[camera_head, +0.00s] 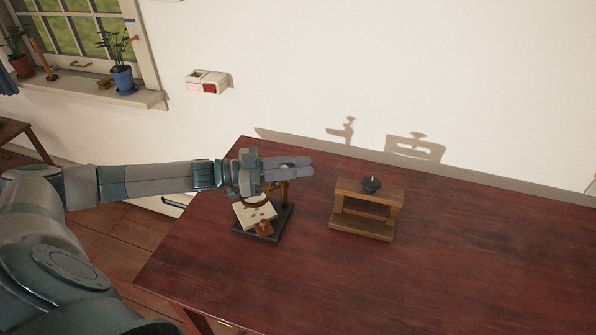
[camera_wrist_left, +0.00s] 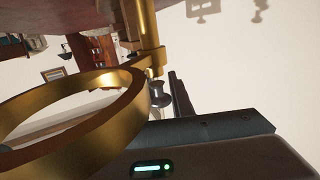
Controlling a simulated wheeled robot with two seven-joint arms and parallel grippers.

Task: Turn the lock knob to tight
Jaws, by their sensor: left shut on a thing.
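A small stand with a black base (camera_head: 282,224) and a brass post (camera_head: 284,192) stands near the table's left end. A brass ring is on it, large in the left wrist view (camera_wrist_left: 98,147); the post (camera_wrist_left: 149,28) shows there too. A small grey metal knob (camera_wrist_left: 159,95) sits beside the post, where ring and post meet. My left gripper (camera_head: 309,167) reaches in from the left above the stand, its fingers level, shut on this knob. The fingers partly hide the knob, and its turn angle cannot be read. My right gripper is not in view.
A wooden stand (camera_head: 365,227) with a dark round piece (camera_head: 371,185) on top stands to the right. Pale cards (camera_head: 254,213) and a small brown block (camera_head: 264,229) lie on the black base. The right and front of the red-brown table (camera_head: 460,270) are clear.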

